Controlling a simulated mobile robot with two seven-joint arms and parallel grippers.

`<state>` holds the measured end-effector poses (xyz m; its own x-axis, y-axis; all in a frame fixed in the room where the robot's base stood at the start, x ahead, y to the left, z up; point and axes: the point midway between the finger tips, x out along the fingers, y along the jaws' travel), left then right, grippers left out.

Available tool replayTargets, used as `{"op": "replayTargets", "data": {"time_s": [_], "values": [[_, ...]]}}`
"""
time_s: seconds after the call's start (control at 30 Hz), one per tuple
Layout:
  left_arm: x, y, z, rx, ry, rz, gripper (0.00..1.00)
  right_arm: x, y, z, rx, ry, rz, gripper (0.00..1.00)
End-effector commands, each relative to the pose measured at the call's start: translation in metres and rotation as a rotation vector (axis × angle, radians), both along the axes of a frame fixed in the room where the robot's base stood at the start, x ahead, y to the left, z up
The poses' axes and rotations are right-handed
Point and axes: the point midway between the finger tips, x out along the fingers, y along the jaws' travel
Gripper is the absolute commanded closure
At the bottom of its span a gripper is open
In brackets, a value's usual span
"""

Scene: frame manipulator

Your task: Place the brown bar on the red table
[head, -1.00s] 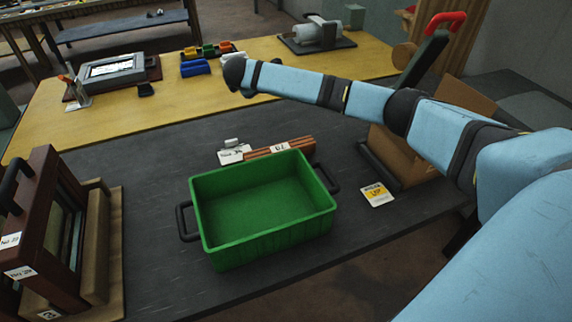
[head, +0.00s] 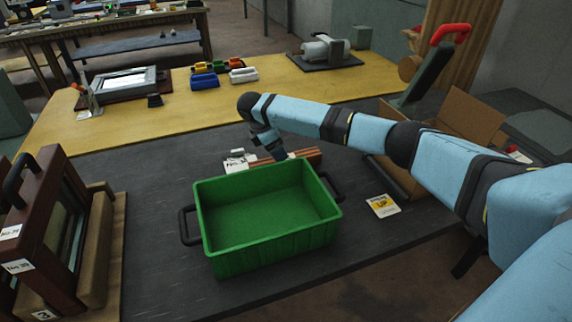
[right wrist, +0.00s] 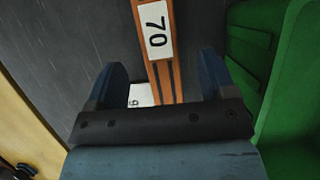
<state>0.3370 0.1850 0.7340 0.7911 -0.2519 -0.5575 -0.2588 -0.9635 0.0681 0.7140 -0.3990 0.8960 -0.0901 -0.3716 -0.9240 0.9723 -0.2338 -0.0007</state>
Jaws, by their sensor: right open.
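The brown bar (head: 312,155) lies on the dark table just behind the green crate, partly hidden by my right gripper (head: 270,150). In the right wrist view the bar (right wrist: 172,72), with a white number label, runs lengthwise between the two blue fingers of my right gripper (right wrist: 161,76). The fingers are spread, one on each side of the bar, with clear gaps. I cannot tell how far above it they are. No red table shows in these views. My left gripper is out of view.
The green crate (head: 275,249) stands close in front of the bar. Dark red frames (head: 62,225) stand at the left. An open cardboard box (head: 462,115) is at the right. The dark table (head: 150,240) is mostly bare left of the crate; a yellow table (head: 210,112) lies behind.

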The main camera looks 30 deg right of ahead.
Motion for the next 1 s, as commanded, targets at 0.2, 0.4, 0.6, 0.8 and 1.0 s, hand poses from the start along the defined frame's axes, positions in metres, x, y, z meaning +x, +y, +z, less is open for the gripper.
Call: {"op": "replayTargets", "data": {"time_s": [0.2, 0.4, 0.6, 0.8, 1.0], "values": [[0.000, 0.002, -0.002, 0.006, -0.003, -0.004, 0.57, -0.001, -0.006, -0.014, -0.002, 0.002, 0.001, 0.23], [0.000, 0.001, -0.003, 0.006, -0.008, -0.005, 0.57, -0.003, -0.019, -0.042, -0.001, 0.003, 0.000, 0.23], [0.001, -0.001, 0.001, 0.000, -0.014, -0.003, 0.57, -0.004, -0.023, -0.049, 0.000, -0.001, 0.000, 0.23], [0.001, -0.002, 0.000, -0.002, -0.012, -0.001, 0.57, -0.004, -0.022, -0.049, 0.000, -0.001, 0.000, 0.46], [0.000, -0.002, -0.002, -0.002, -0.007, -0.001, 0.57, -0.004, -0.022, -0.048, 0.000, -0.002, 0.001, 0.91]]}}
